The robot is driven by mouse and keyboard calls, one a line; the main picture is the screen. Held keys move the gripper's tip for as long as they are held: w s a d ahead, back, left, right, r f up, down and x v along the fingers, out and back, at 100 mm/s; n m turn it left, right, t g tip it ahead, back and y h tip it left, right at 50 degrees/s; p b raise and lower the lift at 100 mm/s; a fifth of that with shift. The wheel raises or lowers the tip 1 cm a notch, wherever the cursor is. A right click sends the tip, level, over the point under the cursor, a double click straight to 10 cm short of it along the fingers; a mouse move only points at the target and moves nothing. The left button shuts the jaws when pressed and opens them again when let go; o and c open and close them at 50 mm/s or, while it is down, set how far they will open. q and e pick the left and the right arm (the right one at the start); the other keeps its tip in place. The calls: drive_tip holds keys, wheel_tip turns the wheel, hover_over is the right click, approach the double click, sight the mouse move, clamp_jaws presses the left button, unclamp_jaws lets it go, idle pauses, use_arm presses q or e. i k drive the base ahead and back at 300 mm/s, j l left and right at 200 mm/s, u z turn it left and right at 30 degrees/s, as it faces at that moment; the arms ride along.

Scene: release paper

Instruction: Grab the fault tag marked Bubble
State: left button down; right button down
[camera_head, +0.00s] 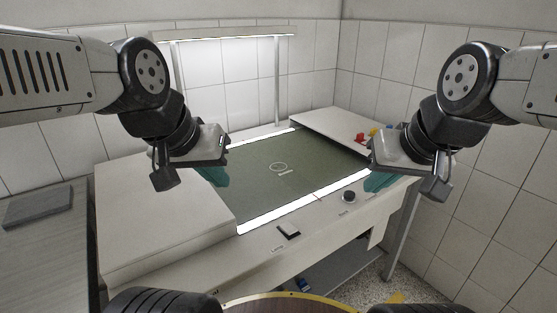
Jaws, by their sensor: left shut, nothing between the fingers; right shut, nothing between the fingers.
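I cannot make out a tag marked Bubble; no writing is legible at this size. Small red (360,137) and yellow (374,132) pieces sit on the white right-hand side of the bench, partly beside my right arm; I cannot tell whether they are tags. My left gripper (217,177) is shut and empty, with teal fingers above the left edge of the dark green panel. My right gripper (376,182) is shut and empty, over the panel's right front corner, nearer than the coloured pieces.
The green panel (300,160) has bright strips along its edges and a small pale ring (278,167). A white block surface (160,215) lies left. A black knob (348,196) and switch (288,231) are on the front. A lamp frame (225,34) stands behind.

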sight(360, 137)
drive_tip(key=i+l+u, duration=0.1)
drive_tip(key=u, duration=0.55)
drive_tip(key=i+l+u, duration=0.1)
drive_tip(key=l+u, duration=0.2)
drive_tip(key=l, duration=0.35)
drive_tip(key=l+u, duration=0.3)
drive_tip(key=l, duration=0.35)
drive_tip(key=i+l, duration=0.1)
drive_tip(key=l, duration=0.75)
drive_tip(key=l+z, duration=0.5)
drive_tip(key=i+l+z, duration=0.1)
drive_tip(key=l+z, duration=0.2)
drive_tip(key=z, duration=0.2)
